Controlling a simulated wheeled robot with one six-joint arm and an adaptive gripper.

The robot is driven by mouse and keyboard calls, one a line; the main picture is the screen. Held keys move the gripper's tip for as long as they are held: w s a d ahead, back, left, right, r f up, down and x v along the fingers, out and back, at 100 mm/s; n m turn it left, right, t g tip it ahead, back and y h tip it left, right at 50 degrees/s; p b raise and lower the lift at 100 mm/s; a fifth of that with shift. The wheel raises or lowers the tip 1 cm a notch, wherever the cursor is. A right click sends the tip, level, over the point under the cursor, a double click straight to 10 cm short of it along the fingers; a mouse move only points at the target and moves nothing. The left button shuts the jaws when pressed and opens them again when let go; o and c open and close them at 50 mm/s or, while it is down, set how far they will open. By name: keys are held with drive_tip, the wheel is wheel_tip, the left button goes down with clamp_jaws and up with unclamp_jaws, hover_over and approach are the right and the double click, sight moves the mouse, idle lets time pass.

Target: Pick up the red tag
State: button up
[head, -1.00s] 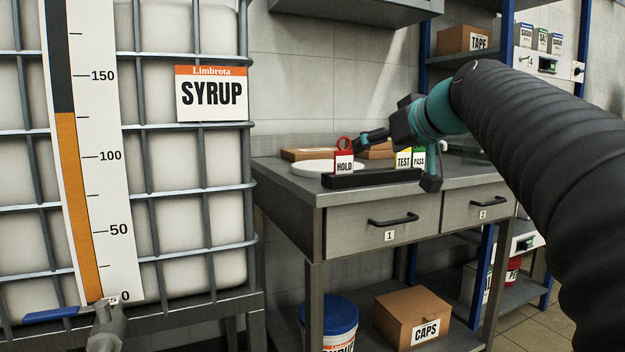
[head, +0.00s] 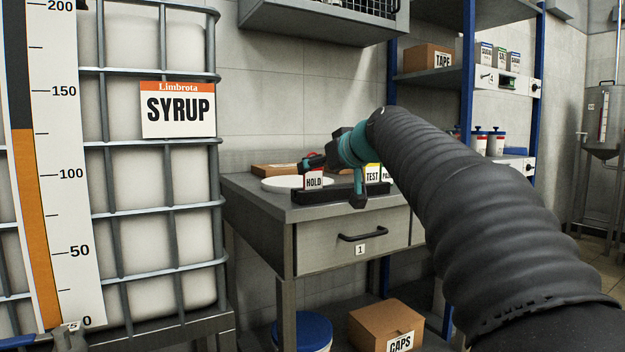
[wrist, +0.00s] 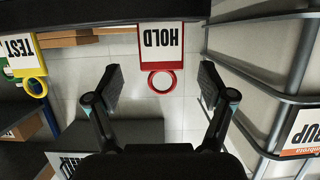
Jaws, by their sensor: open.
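The red tag (head: 314,181), marked HOLD, stands upright in a black rack (head: 340,194) on the grey workbench. In the wrist view the red tag (wrist: 161,50) appears upside down, with its red ring pointing towards my gripper. My gripper (wrist: 158,85) is open and empty, its fingers on either side of the ring and apart from it. In the head view my gripper (head: 312,163) is just above the tag and hides part of its ring.
A TEST tag (head: 372,174) and a PASS tag stand further right in the rack. A caged SYRUP tank (head: 150,200) stands at left. A cabinet (head: 320,22) hangs above.

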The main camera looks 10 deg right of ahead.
sight(313, 170)
drive_tip(key=x, duration=0.4)
drive_tip(key=shift+s+a, duration=0.1)
drive_tip(key=shift+r, duration=0.1)
drive_tip(key=shift+c, duration=0.2)
drive_tip(key=c, duration=0.9)
drive_tip(key=shift+o, duration=0.2)
drive_tip(key=shift+r+p, duration=0.35)
drive_tip(key=shift+r, duration=0.3)
drive_tip(key=r, duration=0.2)
drive_tip(key=d+r+p, duration=0.1)
drive_tip(key=shift+s+d+r, duration=0.1)
drive_tip(key=shift+s+r, duration=0.2)
drive_tip(key=s+d+r+p, duration=0.1)
drive_tip(key=s+d+r, duration=0.4)
drive_tip(key=d, duration=0.4)
drive_tip(key=shift+r+p, duration=0.35)
drive_tip(key=shift+r, duration=0.2)
